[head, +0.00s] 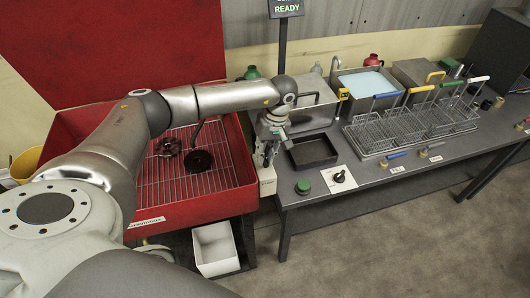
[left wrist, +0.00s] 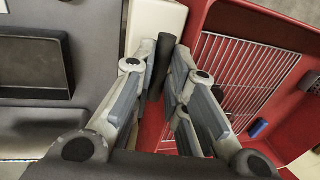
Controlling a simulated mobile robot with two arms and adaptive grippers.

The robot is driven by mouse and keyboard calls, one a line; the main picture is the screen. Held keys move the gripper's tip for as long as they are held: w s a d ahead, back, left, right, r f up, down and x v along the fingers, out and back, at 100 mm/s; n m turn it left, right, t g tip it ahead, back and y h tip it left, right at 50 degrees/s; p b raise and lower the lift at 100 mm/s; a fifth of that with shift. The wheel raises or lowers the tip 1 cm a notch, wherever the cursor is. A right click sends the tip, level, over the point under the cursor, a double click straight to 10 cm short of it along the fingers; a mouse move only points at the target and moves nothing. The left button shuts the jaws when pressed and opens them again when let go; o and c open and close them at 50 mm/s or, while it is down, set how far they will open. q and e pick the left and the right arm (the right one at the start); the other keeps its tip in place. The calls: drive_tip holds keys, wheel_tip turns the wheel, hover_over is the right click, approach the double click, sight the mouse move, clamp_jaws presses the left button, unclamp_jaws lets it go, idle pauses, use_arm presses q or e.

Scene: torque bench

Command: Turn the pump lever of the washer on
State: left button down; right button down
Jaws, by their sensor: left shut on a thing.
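The red parts washer (head: 190,218) stands at the left in the head view with its lid up. Its red wall (left wrist: 196,22) and wire grate (left wrist: 232,65) fill the right of the left wrist view. A dark, rod-like lever (left wrist: 158,62) stands by the washer's side edge. My left gripper (left wrist: 168,56) has its fingers closed around it. In the head view my left gripper (head: 270,133) is at the washer's right wall, above a pale box (head: 267,182), and the lever is mostly hidden there. My right gripper is in neither view.
Dark round parts (head: 198,161) lie on the washer's grate. The grey bench (head: 320,211) to the right holds a black tray (head: 312,150), a green button (head: 303,187), a black knob (head: 340,176) and wire baskets (head: 410,127). A white bin (head: 215,248) stands below the washer.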

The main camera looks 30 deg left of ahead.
use_arm(q)
drive_tip(key=shift+f+n+b, duration=0.1)
drive_tip(key=shift+n+b, duration=0.5)
drive_tip(key=shift+b, duration=0.05)
drive_tip(key=n+h+b, duration=0.1)
drive_tip(key=n+b, duration=0.1)
drive_tip(key=n, duration=0.2)
drive_tip(key=shift+w+a+g+b, duration=0.1)
drive_tip(key=shift+w+g+b, duration=0.05)
drive_tip(key=shift+g+b, duration=0.2)
drive_tip(key=n+b, duration=0.1)
drive_tip(key=n, duration=0.2)
drive_tip(key=shift+n+h, duration=0.3)
drive_tip(key=shift+a+n+h+b, duration=0.1)
drive_tip(key=shift+n+h+b, duration=0.35)
drive_tip(key=shift+n, duration=1.05)
drive_tip(key=shift+r, duration=0.2)
